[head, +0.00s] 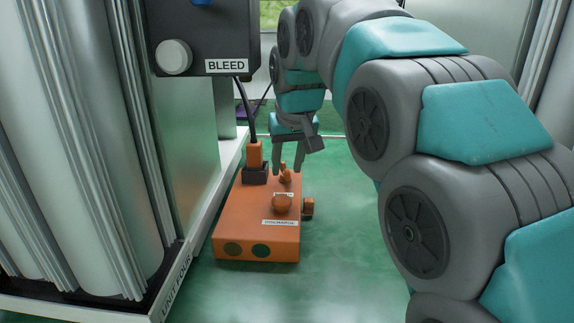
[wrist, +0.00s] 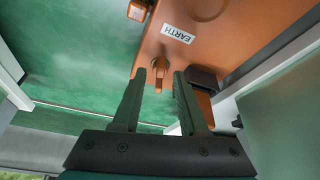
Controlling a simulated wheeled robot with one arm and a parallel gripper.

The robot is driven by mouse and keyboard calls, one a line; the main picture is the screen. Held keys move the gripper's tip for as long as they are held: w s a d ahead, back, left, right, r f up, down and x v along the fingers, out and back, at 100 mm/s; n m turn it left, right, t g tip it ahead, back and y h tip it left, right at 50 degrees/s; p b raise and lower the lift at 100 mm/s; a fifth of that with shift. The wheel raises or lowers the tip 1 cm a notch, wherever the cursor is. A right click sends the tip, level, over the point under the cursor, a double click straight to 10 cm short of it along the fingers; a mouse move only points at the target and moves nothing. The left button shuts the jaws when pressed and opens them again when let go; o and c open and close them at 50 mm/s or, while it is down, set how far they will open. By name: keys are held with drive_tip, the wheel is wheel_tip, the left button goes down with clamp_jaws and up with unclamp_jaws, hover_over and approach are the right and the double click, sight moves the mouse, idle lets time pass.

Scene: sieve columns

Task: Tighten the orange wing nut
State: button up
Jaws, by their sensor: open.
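The orange wing nut (head: 285,174) stands on top of an orange box (head: 230,212) on the green floor. In the wrist view the wing nut (wrist: 161,68) sits beside a label reading EARTH. My gripper (head: 289,168) points down over the far part of the box. In the wrist view my gripper (wrist: 160,76) is open, with the wing nut in line with the gap, at about the level of the fingertips. I cannot tell whether either finger touches it. Nothing is held.
An orange round knob (head: 281,204) and a side knob (head: 307,208) are on the box. An orange plug (head: 255,154) with a black cable stands at its far left. A dark BLEED panel (head: 205,45) hangs above. Metal columns (head: 80,150) stand left. Green floor is clear in front.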

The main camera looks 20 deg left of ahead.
drive_tip(key=v, duration=0.7)
